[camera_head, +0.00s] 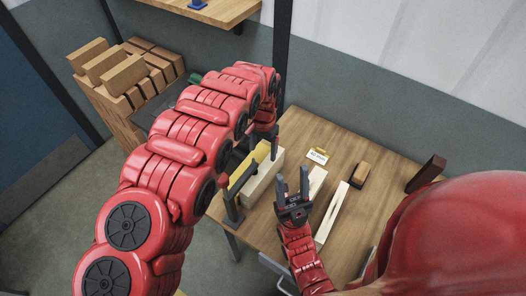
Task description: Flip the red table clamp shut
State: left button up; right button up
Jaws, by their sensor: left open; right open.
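No red table clamp can be made out for certain; my red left arm covers part of the table's left side. A pale block (264,178) lies along the left edge of the table (325,140), with a yellow strip (246,167) beside it. A dark upright bracket (232,207) stands at the block's near end. My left gripper (266,141) is at the block's far end, open and partly hidden by its own arm. My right gripper (293,184) is open and empty, fingers pointing away, just right of the block. Contact cannot be told.
A dark brown block (426,173) stands at the right. Boxes (118,72) are stacked at back left. The table's far middle is clear.

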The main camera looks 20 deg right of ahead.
aim_at(222, 182)
jog(key=k+j, duration=0.2)
jog(key=k, duration=0.3)
jog(key=k+j, duration=0.2)
jog(key=k, duration=0.25)
jog(key=k+j, duration=0.25)
jog(key=k, duration=0.25)
